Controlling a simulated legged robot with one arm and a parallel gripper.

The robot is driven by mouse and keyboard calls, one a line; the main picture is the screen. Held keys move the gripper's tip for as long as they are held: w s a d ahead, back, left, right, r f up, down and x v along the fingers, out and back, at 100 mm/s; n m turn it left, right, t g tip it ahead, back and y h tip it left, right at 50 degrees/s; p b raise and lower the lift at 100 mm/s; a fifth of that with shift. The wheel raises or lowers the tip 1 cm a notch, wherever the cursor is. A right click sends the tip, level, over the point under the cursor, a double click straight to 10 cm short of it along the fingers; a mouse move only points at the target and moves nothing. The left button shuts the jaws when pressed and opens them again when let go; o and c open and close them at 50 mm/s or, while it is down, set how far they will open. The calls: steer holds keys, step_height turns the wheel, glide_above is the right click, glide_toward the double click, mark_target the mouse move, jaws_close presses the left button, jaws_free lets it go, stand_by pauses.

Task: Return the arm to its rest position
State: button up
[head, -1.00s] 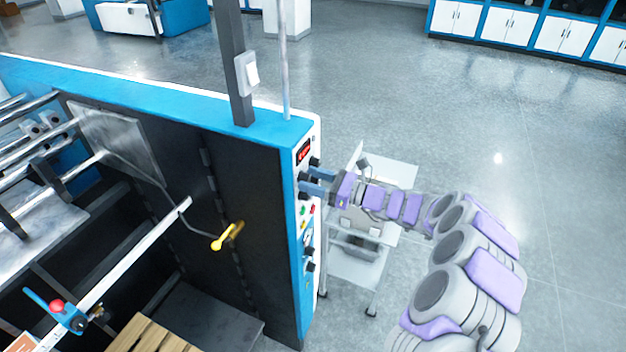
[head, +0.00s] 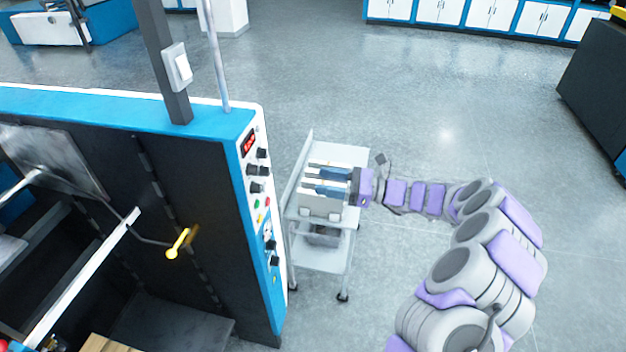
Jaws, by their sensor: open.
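My arm reaches in from the lower right, bent, with grey and purple links. My gripper (head: 318,181) points left toward the machine's control panel (head: 262,210). Its two blue fingers are apart with nothing seen between them. The fingers stand clear of the panel's knobs and buttons, with a gap between. In the picture the gripper overlaps the small white cart (head: 345,152); I cannot tell its height above the cart.
The blue and black laminating machine (head: 180,190) fills the left, with a yellow-handled lever (head: 178,243) and a post carrying a white switch box (head: 178,67). A dark cabinet (head: 600,95) stands at the right. Grey floor (head: 450,90) is open behind and right of the cart.

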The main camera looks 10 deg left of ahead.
steer(key=shift+d, duration=0.25)
steer(key=shift+a, duration=0.1)
steer(key=s+a+r+n+g+h+b, duration=0.1)
steer(key=s+a+n+g+h+b, duration=0.2)
steer(key=s, duration=0.4)
steer(key=s+a+r+n+g+b, duration=0.1)
steer(key=s+n+g+b, duration=0.1)
steer(key=s+n, duration=0.4)
steer(key=s+d+f+n+h+b, duration=0.1)
steer(key=s+f+n+h+b, duration=0.15)
steer(key=s, duration=0.35)
steer(key=s+d+f+n+h+b, duration=0.1)
steer(key=s+h+b, duration=0.15)
steer(key=s, duration=0.35)
steer(key=s+d+f+n+t+h+b, duration=0.1)
steer(key=s+d+f+n+h+b, duration=0.2)
steer(key=s+d+f, duration=0.4)
steer(key=s+d+f+n+t+h+b, duration=0.1)
steer(key=s+d+f+n+h+b, duration=0.2)
steer(key=s+d, duration=0.7)
steer(key=d+f+h+b, duration=0.2)
steer(key=d+f+h, duration=0.2)
steer(key=f, duration=0.1)
steer(key=shift+s+t+h+b, duration=0.2)
steer(key=shift+t+h+b, duration=0.1)
steer(key=shift+t+b, duration=0.1)
